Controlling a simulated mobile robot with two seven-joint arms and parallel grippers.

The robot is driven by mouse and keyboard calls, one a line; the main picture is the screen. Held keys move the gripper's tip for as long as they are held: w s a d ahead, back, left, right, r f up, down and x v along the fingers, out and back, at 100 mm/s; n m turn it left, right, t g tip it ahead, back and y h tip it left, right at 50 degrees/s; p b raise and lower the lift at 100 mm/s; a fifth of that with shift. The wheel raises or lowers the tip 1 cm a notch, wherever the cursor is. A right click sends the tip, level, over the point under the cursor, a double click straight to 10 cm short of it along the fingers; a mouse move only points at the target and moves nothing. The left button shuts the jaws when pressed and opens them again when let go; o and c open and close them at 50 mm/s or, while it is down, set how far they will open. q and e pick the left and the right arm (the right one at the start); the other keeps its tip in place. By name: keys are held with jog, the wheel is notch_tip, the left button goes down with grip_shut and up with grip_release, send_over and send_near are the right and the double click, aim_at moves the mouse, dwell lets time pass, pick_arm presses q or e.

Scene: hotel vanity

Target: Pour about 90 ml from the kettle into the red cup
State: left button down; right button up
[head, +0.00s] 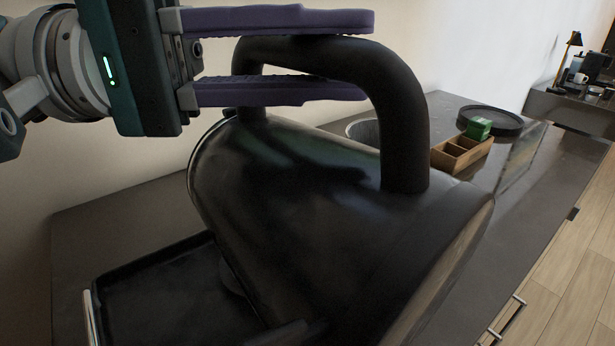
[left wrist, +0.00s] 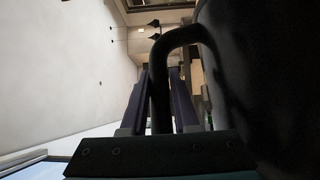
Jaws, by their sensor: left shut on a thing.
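The black kettle (head: 300,210) fills the middle of the head view, tilted and held up close to the camera. My left gripper (head: 370,55) comes in from the left, with its purple fingers on both sides of the kettle's thick black handle (head: 405,130), shut on it. In the left wrist view the handle (left wrist: 160,85) runs between the fingers of my left gripper (left wrist: 160,80), and the dark kettle body (left wrist: 260,80) fills the right side. The red cup is not seen in either view. No stream of water shows. My right gripper is not in view.
A dark tray (head: 150,290) lies on the counter at lower left. Behind the kettle are a round grey rim (head: 362,128), a wooden box (head: 462,155) with a green packet (head: 479,128), and a round black tray (head: 497,118). The counter's right side (head: 520,240) is clear.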

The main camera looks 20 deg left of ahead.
aim_at(396, 154)
pick_arm(q)
jog(key=shift+w+a+r+n+t+h+b, duration=0.15)
jog(key=shift+w+a+r+n+h+b, duration=0.2)
jog(key=shift+a, duration=0.15)
jog(key=shift+w+a+r+n+t+h+b, duration=0.15)
jog(key=shift+w+a+r+n+h+b, duration=0.15)
jog(key=shift+a, duration=0.2)
dwell(1.8)
jog(key=shift+s+d+f+m+y+p, duration=0.15)
jog(key=shift+s+d+m+y+p, duration=0.2)
jog(key=shift+s+d+p, duration=0.2)
jog(key=shift+s+d+f+m+y+p, duration=0.1)
jog(key=shift+s+d+m+y+p, duration=0.25)
jog(key=shift+d, duration=0.3)
jog(key=shift+m+g+y, duration=0.5)
jog(key=shift+m+y, duration=0.25)
jog(key=s+d+f, duration=0.1)
jog(key=d, duration=0.1)
jog(key=s+d+f, duration=0.1)
jog(key=f, duration=0.1)
jog(key=shift+s+d+p, duration=0.15)
jog(key=shift+d+p, duration=0.15)
jog(key=shift+d, duration=0.1)
jog(key=shift+s+d+f+m+y, duration=0.3)
jog(key=shift+s+d+f, duration=0.3)
jog(key=shift+d, duration=0.2)
jog(key=shift+p, duration=0.3)
